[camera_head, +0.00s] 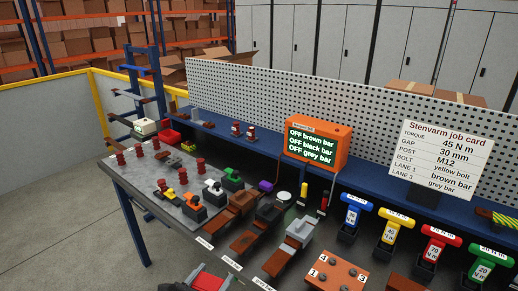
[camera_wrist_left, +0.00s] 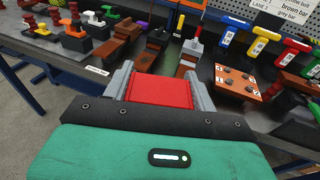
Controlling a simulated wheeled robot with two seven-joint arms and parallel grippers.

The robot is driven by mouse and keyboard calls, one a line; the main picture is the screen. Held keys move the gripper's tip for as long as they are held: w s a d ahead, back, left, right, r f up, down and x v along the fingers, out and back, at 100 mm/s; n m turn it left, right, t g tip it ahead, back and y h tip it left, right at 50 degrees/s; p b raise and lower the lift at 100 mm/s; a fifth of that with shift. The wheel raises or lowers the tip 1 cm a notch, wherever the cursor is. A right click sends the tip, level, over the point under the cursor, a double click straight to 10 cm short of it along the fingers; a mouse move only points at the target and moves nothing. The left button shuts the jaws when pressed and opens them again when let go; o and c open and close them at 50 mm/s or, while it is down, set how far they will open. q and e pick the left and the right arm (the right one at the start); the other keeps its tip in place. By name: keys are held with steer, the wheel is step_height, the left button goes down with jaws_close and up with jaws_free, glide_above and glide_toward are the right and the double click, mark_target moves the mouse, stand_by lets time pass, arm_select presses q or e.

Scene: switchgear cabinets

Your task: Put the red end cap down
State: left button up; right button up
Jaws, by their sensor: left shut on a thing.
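The red end cap (camera_wrist_left: 162,92) is between the two grey fingers of my left gripper (camera_wrist_left: 160,88) in the left wrist view. The fingers are shut on its two sides. In the head view, the left gripper (camera_head: 207,282) and the red end cap (camera_head: 210,280) show at the bottom edge, in front of the bench's near edge and apart from it. The grey bench top (camera_head: 150,186) lies beyond them. My right gripper is in neither view.
Brown bars (camera_head: 248,241) lie along the bench's front. Coloured clamps (camera_head: 212,190) and dark red posts (camera_head: 160,184) stand at left. An orange display (camera_head: 317,144), a job card (camera_head: 445,158), T-handled tools (camera_head: 394,229) and a numbered orange plate (camera_head: 336,273) are farther right.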

arm_select(q)
steer(key=s+a+f+n+y, duration=0.2)
steer(key=a+y, duration=0.1)
steer(key=a, duration=0.2)
steer(key=s+a+f+n+t+y, duration=0.1)
steer(key=a+f+n+y, duration=0.1)
steer(key=a, duration=0.3)
steer(key=shift+s+a+f+y, duration=0.4)
steer(key=shift+f+y, duration=0.1)
steer(key=shift+f, duration=0.15)
